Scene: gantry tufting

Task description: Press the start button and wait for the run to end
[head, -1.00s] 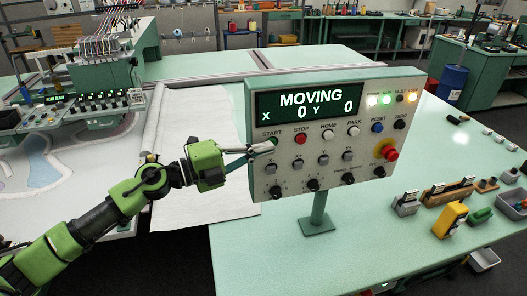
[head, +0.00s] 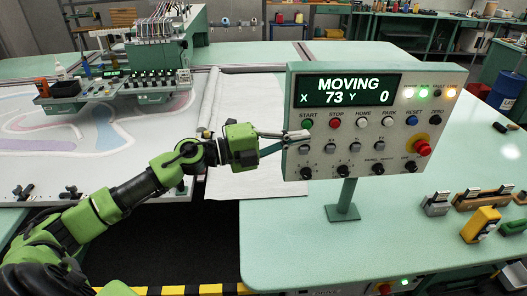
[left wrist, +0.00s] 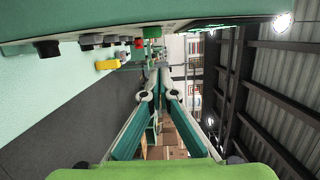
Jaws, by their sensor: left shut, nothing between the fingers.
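The grey control panel (head: 360,148) stands upright on a post on the green table. Its display (head: 346,90) reads MOVING, X 73, Y 0. The green start button (head: 306,124) is at the upper left of the panel, beside the red stop button (head: 334,124). My left gripper (head: 303,135) is shut and empty, with its fingertips just below the start button, close to the panel face. I cannot tell whether they touch it. In the left wrist view the shut fingers (left wrist: 157,85) point ahead under the panel edge. My right gripper is out of view.
A red emergency knob (head: 422,148) sticks out at the panel's right. The tufting machine (head: 150,82) sits over patterned white cloth (head: 110,135) at left. A yellow block (head: 481,224) and clamps lie on the table at right. The table front is clear.

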